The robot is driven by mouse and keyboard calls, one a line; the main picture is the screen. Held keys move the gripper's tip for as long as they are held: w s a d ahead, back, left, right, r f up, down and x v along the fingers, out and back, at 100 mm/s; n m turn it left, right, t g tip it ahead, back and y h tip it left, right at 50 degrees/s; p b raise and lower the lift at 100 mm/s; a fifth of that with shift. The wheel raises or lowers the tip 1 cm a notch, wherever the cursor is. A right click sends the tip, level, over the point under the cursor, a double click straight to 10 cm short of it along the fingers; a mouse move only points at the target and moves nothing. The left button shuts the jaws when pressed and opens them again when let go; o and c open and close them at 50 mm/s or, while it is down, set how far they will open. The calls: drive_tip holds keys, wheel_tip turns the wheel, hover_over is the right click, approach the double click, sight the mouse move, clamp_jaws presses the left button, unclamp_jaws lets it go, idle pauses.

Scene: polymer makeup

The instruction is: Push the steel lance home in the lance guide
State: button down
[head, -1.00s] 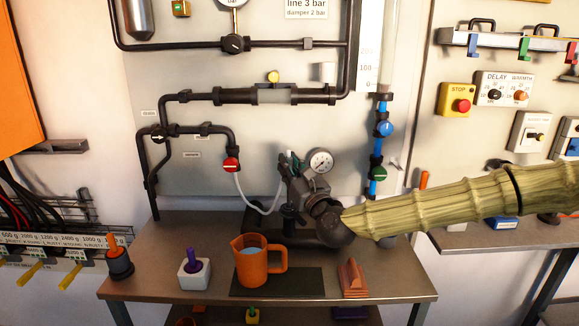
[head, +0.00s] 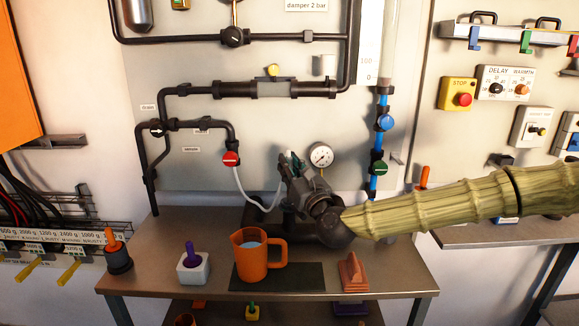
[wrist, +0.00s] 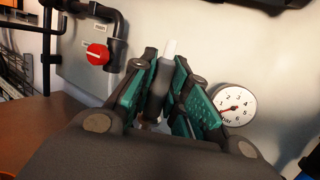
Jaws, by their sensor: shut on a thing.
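My gripper (head: 291,161) is at the end of my arm, in front of the wall panel and above the bench. In the wrist view my gripper (wrist: 163,84) has its green-padded fingers closed on a slim dark grey piece (wrist: 158,95) with a pale tip sticking up past them. I cannot tell whether this piece is the steel lance; its lower end is hidden. A pale hose (head: 247,198) runs from the red valve down and round to behind my gripper. I cannot make out the lance guide for certain.
A pressure gauge (head: 321,157) is right beside my gripper. A red valve (head: 231,159) is to its left, and a blue pipe (head: 380,155) to its right. An orange jug (head: 258,256), a purple-handled block (head: 193,264) and a reddish-brown wedge (head: 353,272) stand on the bench (head: 330,287).

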drive_tip(key=shift+f+b, duration=1.65)
drive_tip(key=shift+f, duration=0.3)
drive_tip(key=shift+r, duration=0.1)
drive_tip(key=shift+r+p, duration=1.7)
drive_tip(key=shift+r, duration=3.4)
drive_tip(key=shift+b, duration=0.7)
